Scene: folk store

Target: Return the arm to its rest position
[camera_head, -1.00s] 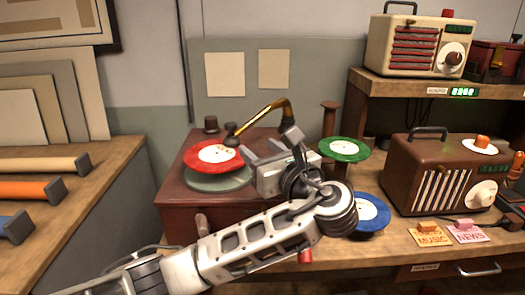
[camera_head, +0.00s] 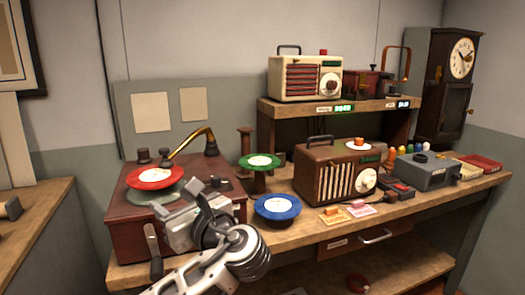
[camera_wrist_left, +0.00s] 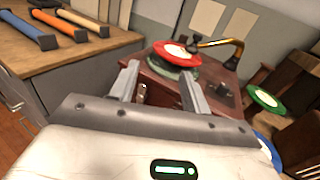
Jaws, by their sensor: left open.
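My left gripper (camera_head: 180,212) is in front of the dark red record player box (camera_head: 130,235) in the head view. In the left wrist view its two fingers (camera_wrist_left: 160,88) are spread apart with nothing between them. Beyond the fingertips a red record (camera_head: 155,177) lies on the turntable, and it also shows in the left wrist view (camera_wrist_left: 177,53). The gold tonearm (camera_head: 192,143) reaches over the box toward the red record. My left arm comes up from the bottom of the head view. My right gripper is not in view.
A green record (camera_head: 260,161) and a blue record (camera_head: 277,207) sit on stands right of the gripper. A brown radio (camera_head: 335,170) stands on the bench, with a cream radio (camera_head: 304,78) on the shelf above. The wooden counter (camera_head: 35,215) lies left, with a floor gap between.

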